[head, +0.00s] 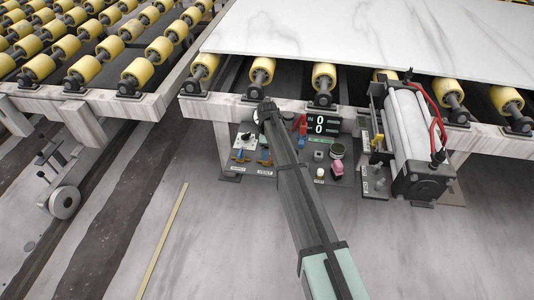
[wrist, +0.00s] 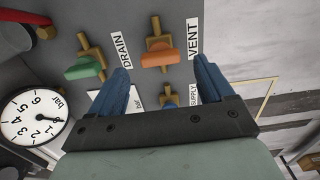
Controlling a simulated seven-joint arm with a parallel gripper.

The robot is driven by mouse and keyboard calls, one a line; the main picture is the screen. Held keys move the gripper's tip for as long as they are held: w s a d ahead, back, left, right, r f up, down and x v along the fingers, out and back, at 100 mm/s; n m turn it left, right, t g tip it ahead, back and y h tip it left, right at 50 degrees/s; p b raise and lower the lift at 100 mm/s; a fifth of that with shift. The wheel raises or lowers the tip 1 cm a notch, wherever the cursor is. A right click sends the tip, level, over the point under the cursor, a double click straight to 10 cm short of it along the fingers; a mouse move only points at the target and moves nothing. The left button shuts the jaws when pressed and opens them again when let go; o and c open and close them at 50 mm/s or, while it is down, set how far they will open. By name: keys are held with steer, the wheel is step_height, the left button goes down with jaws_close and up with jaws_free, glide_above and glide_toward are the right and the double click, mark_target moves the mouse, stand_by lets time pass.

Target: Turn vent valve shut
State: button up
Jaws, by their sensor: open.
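The vent valve (wrist: 160,58) has an orange handle on a brass body, beside the VENT label (wrist: 193,38). Its handle lies crosswise to the body. My gripper (wrist: 158,63) is open, its blue fingers spread on either side of the orange handle's line, with nothing held. I cannot tell how far the fingertips are above the panel.
A green-handled drain valve (wrist: 85,66) sits beside the vent valve. A blue-handled supply valve (wrist: 168,101) is partly hidden under my gripper. A round pressure gauge (wrist: 33,117) is at the left. A white cylinder (head: 405,125) stands right of the panel, and a marble slab (head: 380,35) lies on rollers above.

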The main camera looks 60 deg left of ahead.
step_height(320, 180, up, 10)
steer(key=shift+r, duration=0.15)
stand_by(0.8)
